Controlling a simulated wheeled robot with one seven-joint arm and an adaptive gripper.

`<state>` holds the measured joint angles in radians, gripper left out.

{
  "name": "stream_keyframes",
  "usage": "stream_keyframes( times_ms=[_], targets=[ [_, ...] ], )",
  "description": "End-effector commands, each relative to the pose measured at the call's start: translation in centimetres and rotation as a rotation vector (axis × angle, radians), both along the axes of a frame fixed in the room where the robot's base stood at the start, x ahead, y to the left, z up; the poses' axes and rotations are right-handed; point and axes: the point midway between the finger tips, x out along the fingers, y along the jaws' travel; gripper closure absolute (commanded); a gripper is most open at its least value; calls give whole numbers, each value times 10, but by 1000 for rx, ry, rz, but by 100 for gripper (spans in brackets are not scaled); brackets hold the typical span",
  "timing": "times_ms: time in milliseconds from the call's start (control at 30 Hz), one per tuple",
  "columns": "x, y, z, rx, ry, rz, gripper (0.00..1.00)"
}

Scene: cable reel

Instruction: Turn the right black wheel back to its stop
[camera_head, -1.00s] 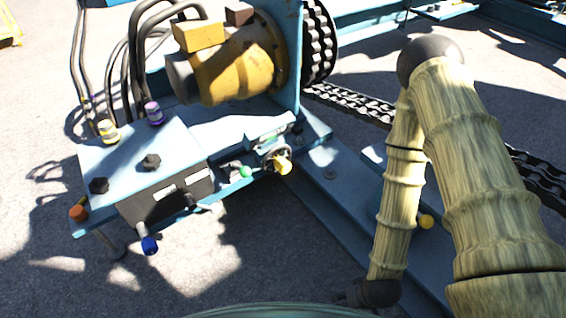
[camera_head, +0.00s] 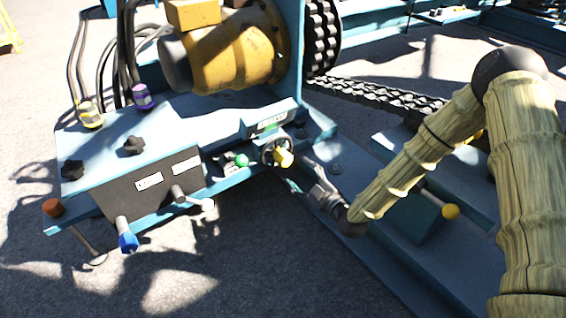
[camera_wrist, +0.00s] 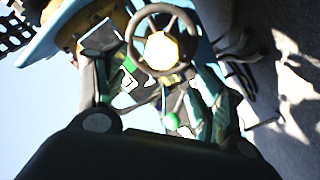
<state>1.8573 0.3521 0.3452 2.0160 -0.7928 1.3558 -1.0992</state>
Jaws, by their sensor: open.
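Two black star-shaped wheels stand on top of the blue box (camera_head: 105,127): the right black wheel (camera_head: 134,145) and the left one (camera_head: 72,169). My gripper (camera_head: 318,190) is open and empty, low over the blue frame, well to the right of both and apart from them. A dark ring-shaped handwheel with a yellow knob (camera_head: 276,151) is nearer, up and left of my gripper. In the wrist view this ring (camera_wrist: 133,38) shows beyond my open fingers (camera_wrist: 160,105). I cannot make out the two star-shaped wheels in the wrist view.
A green knob (camera_head: 242,160) sits beside the handwheel. Blue (camera_head: 128,242) and white-tipped (camera_head: 207,205) levers stick out from the box front. A yellow motor (camera_head: 235,55), hoses and a chain (camera_head: 375,94) lie behind. A yellow knob (camera_head: 450,211) is near my arm.

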Motion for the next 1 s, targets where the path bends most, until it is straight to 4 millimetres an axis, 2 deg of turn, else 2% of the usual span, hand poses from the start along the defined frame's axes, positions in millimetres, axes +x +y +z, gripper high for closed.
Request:
stream_keyframes(
  times_ms=[500,700,1000],
  targets=[
    [63,46,-4,0,3,0,31],
    [75,55,-2,0,5,0,31],
    [78,57,-1,0,6,0,31]
  ],
)
